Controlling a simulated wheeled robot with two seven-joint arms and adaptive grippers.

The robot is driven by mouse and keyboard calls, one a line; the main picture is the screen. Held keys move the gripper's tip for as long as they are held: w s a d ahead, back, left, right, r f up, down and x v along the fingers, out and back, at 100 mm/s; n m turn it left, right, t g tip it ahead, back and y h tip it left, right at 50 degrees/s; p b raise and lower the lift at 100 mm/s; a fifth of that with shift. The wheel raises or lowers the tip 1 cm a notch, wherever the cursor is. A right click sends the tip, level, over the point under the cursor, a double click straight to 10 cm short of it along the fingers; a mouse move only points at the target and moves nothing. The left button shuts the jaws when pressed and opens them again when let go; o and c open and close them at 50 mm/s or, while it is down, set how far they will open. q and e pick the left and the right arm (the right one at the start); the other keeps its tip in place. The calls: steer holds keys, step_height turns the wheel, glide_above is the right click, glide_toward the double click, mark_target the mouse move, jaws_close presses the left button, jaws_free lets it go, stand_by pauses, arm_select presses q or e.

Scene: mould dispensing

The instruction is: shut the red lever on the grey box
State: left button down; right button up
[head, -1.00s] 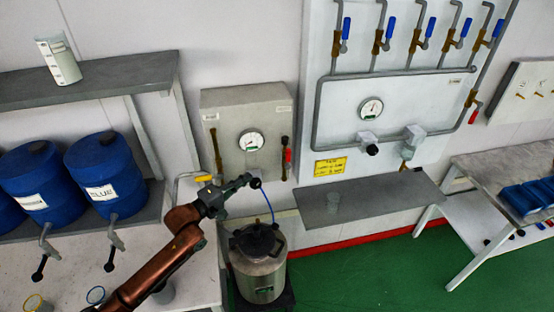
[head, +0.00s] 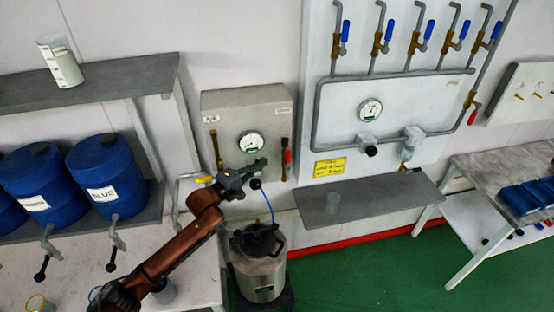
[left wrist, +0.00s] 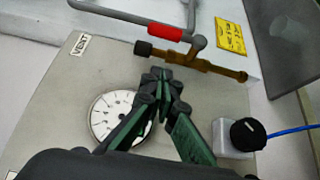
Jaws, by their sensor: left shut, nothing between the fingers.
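The grey box (head: 226,118) is on the wall, with a round gauge (head: 251,142) on its front. The red lever (head: 287,157) is on a brass valve at the box's right side. In the left wrist view the red lever (left wrist: 165,32) lies close alongside the brass valve (left wrist: 205,65), beyond my fingertips. My left gripper (head: 262,164) is in front of the box's lower part, left of and a little below the lever. Its fingers (left wrist: 163,78) are shut with nothing between them. They appear apart from the lever; the exact gap is unclear. My right gripper is out of view.
A black knob (left wrist: 248,134) with a blue hose sits below the gauge. A yellow handle (head: 203,179) is at the box's lower left. A metal canister (head: 258,265) stands below. A grey shelf (head: 385,198) and the white pipe panel (head: 340,105) are to the right.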

mark_target(288, 159)
arm_select(q)
steer(key=w+d+p, duration=0.1)
steer(key=w+d, duration=0.1)
steer(key=d, duration=0.3)
steer(key=shift+w+d+p, duration=0.15)
steer(key=shift+d+p, duration=0.15)
steer(key=shift+d, duration=0.05)
